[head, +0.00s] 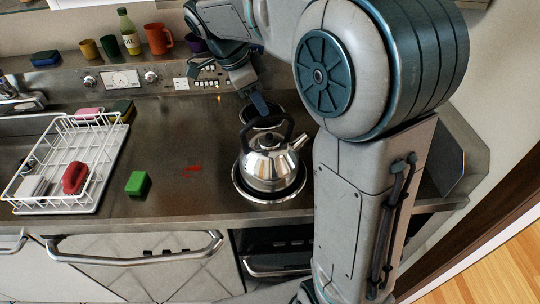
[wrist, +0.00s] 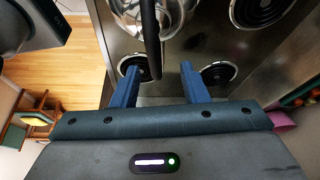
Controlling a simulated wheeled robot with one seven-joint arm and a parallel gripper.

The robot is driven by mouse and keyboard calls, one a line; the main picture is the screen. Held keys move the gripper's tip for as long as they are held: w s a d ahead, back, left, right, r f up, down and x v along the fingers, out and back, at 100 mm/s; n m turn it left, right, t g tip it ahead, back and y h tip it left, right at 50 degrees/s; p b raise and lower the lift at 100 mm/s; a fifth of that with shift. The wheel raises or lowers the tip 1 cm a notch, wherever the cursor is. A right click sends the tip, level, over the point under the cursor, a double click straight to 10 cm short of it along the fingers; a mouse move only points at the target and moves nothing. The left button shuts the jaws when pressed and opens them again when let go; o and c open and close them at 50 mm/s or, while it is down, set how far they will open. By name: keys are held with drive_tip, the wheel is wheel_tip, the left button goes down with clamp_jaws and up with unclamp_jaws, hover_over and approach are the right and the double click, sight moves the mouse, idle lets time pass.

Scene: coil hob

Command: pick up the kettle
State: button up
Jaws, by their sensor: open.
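The kettle (head: 269,166) is shiny steel with a dark handle and lid knob, its spout pointing right. It stands upright on the large front coil of the hob in the head view. My gripper (head: 262,104) is just behind and above the kettle's handle. In the wrist view my gripper (wrist: 160,78) shows two blue fingers spread apart with nothing clamped. The kettle's black handle (wrist: 151,40) runs down toward the gap between the fingertips in that view, with part of the steel body (wrist: 172,15) beside it. Whether a finger touches the handle I cannot tell.
A white dish rack (head: 98,165) with a red item (head: 75,177) stands left. A green sponge (head: 138,184) lies between rack and kettle. Cups and a bottle (head: 129,32) line the back ledge. The steel counter left of the kettle is mostly clear.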

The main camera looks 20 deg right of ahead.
sight(268, 116)
drive_tip(key=x, duration=0.2)
drive_tip(key=p+x, duration=0.1)
drive_tip(key=x, duration=0.1)
drive_tip(key=s+x, duration=0.1)
drive_tip(key=x, duration=0.1)
drive_tip(key=shift+w+d+f, duration=0.1)
drive_tip(key=shift+d+f, duration=0.05)
drive_tip(key=shift+f, duration=0.2)
drive_tip(key=shift+r, duration=0.1)
clamp_jaws()
